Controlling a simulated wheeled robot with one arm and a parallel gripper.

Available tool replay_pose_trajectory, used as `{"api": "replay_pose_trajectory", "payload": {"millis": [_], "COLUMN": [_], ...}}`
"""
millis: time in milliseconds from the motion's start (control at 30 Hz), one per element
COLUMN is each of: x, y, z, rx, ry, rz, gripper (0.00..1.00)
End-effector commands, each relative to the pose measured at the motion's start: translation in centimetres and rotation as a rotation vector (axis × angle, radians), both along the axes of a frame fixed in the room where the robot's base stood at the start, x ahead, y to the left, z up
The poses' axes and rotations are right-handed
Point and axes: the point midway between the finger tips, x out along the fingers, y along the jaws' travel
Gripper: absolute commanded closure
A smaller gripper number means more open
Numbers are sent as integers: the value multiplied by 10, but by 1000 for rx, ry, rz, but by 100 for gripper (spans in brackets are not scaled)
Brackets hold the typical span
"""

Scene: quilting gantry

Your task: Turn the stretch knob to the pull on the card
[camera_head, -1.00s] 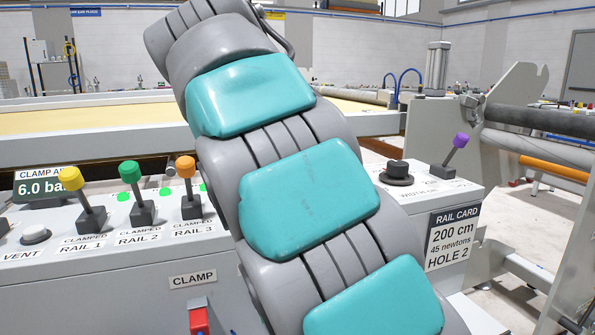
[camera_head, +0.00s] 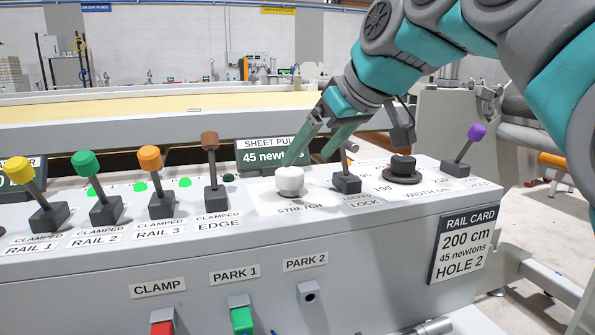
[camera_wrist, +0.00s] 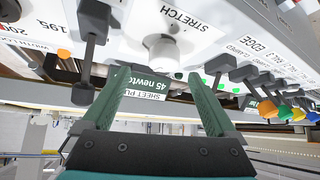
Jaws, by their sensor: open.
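The white stretch knob (camera_head: 290,181) stands on a white plate on the sloped panel top, above the word STRETCH. It also shows in the wrist view (camera_wrist: 162,52). My gripper (camera_head: 308,158) is open and empty, its green fingers pointing down close behind and right of the knob. In the wrist view the knob lies between the finger lines, just past the tips (camera_wrist: 163,78); contact cannot be told. The sheet pull display (camera_head: 268,157) reads 45 newtons, partly covered by a finger. The rail card (camera_head: 462,244) reads 200 cm, 45 newtons, hole 2.
The lock lever (camera_head: 346,183) stands just right of the knob, its top partly hidden by my gripper. The brown edge lever (camera_head: 212,190) stands to the left, then several rail levers. The black width knob (camera_head: 402,170) and purple-topped lever (camera_head: 460,160) are further right.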

Motion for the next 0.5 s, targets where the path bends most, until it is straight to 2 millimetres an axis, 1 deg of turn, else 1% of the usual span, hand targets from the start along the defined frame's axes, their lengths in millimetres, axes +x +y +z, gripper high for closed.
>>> {"api": "replay_pose_trajectory", "payload": {"millis": [33, 100, 267, 367, 500], "x": [-5, -8, -6, 0, 9], "y": [2, 3, 8, 12, 22], "z": [1, 3, 0, -6, -21], "rx": [14, 21, 23, 23, 22], "ry": [-18, -37, -47, -48, -42], "rz": [39, 74, 92, 90, 91], "gripper": [7, 7, 7, 7, 7]}}
